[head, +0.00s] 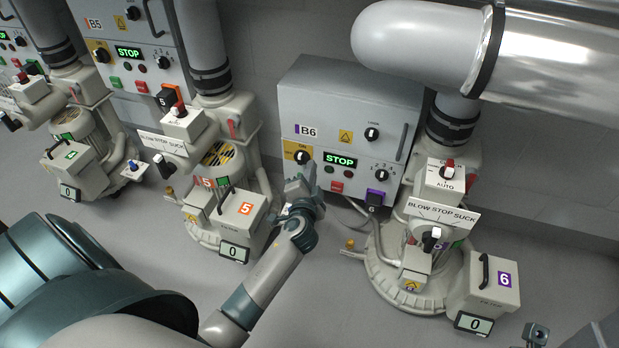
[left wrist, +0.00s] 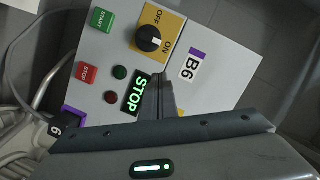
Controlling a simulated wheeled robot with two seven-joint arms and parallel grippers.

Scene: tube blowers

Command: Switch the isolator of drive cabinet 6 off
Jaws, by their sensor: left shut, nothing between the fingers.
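Drive cabinet 6 (head: 390,98), a grey box with a purple-marked B6 label, stands right of centre in the head view. Its isolator (head: 299,153) is a black knob on a yellow plate at the left of the front. In the left wrist view the isolator knob (left wrist: 149,38) shows clearly, its white mark towards ON. My left gripper (head: 301,182) is shut and empty, just below the isolator in the head view. In the left wrist view its fingertips (left wrist: 161,78) lie beside the green STOP display, apart from the knob. My right gripper (head: 537,333) shows only partly at the lower right.
Below the display (head: 340,160) are a red stop button (head: 337,187) and a purple-plated block (head: 375,198). Blower 6 (head: 412,290) stands to the right and blower 5 (head: 205,235) to the left. A large grey pipe (head: 420,42) crosses above.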

